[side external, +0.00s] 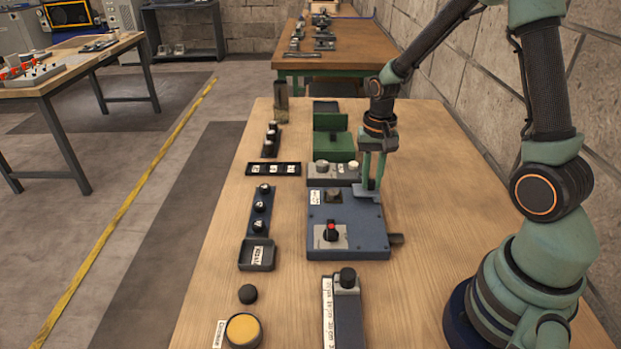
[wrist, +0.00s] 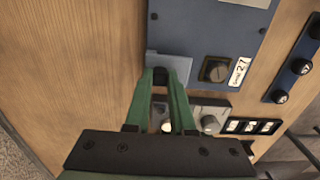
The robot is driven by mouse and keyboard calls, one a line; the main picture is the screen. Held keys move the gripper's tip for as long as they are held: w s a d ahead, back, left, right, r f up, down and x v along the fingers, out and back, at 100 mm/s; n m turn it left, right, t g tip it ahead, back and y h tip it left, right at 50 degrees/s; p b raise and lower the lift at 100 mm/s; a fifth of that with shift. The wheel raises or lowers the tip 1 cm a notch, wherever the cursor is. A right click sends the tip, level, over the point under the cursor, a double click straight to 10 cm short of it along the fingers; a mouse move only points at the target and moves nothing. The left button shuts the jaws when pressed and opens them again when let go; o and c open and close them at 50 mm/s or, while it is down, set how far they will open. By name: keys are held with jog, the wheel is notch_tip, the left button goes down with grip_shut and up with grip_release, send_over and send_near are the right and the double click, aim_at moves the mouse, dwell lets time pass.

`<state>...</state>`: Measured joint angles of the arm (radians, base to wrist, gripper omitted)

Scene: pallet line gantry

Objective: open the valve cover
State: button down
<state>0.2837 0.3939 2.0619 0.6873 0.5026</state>
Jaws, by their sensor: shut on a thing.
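A blue box (side external: 345,215) stands in the middle of the table, and it also shows in the wrist view (wrist: 205,20). At its far right corner lies a flat grey-blue plate (wrist: 181,66), seemingly the valve cover; it also shows in the side view (side external: 366,196). My gripper (side external: 369,184) points down at this plate. In the wrist view my gripper (wrist: 161,82) has its green fingers closed around a small dark knob (wrist: 161,73) at the plate's edge. The plate looks flat on the box; anything under it is hidden.
The box carries a red-topped switch (side external: 331,232) and a dark square dial (wrist: 215,69). A grey knob panel (side external: 323,172) and green block (side external: 333,138) stand behind. A ruler-marked slide unit (side external: 346,305) stands in front.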

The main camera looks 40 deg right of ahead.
aim_at(373, 180)
jog(key=shift+s+d, duration=0.1)
jog(key=shift+d, duration=0.05)
jog(key=c, duration=0.8)
grip_release()
jog(key=shift+o, duration=0.2)
jog(key=shift+r, duration=0.1)
notch_tip(373, 180, up, 12)
